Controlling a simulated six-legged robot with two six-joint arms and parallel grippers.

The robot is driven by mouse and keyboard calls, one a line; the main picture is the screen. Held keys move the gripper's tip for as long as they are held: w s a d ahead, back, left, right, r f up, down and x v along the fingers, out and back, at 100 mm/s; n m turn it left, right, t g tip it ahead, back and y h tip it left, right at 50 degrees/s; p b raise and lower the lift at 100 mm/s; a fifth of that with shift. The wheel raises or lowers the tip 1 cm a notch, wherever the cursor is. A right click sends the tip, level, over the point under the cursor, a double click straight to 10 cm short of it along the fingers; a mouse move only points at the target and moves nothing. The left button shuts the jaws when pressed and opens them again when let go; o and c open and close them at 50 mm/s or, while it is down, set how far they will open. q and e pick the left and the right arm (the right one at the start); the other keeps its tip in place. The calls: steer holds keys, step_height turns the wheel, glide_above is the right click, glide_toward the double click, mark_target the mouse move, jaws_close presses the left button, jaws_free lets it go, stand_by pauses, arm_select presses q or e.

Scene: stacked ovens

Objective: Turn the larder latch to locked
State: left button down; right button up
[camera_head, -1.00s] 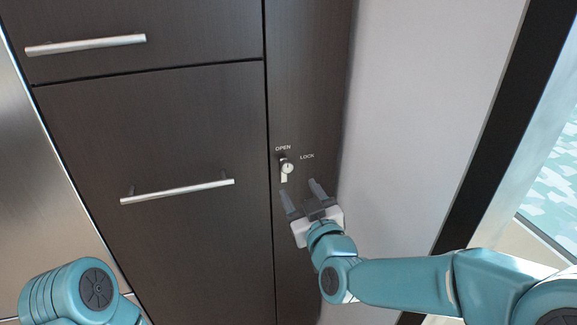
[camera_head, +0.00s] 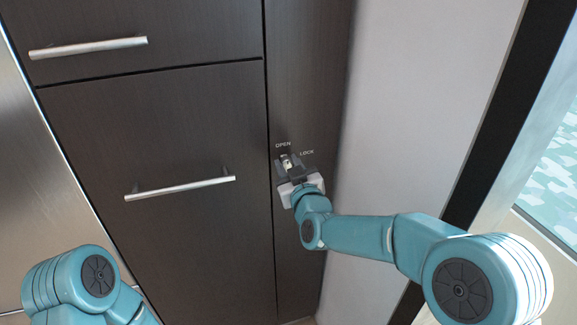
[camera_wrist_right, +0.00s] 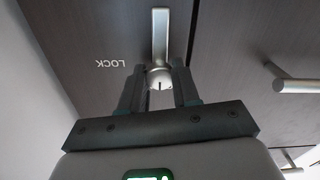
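The larder latch (camera_head: 286,161) is a small silver lever with a round knob on the narrow dark panel, between the OPEN and LOCK labels. In the right wrist view the picture is upside down, and the latch lever (camera_wrist_right: 160,36) points up, away from its round knob (camera_wrist_right: 159,79). My right gripper (camera_head: 288,165) is at the latch. Its fingers (camera_wrist_right: 159,84) are apart, one on each side of the knob; I cannot tell whether they touch it. The fingers partly hide the latch in the head view. My left gripper is out of view; only its arm shows.
Dark drawer fronts with bar handles (camera_head: 180,188) lie left of the latch panel. A plain pale wall (camera_head: 395,110) stands close on the right, beside my right arm. The LOCK label (camera_wrist_right: 110,63) is clear of the fingers.

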steer(key=shift+c, duration=0.4)
steer(key=shift+f+m+b, duration=0.15)
steer(key=shift+m+b, duration=0.15)
steer(key=shift+b, duration=0.45)
steer(key=m+b, duration=1.3)
steer(key=b, duration=0.1)
steer(key=shift+m, duration=0.4)
steer(key=shift+m+b, duration=1.05)
steer(key=shift+m, duration=0.65)
steer(key=o, duration=1.1)
steer(key=shift+c, duration=0.2)
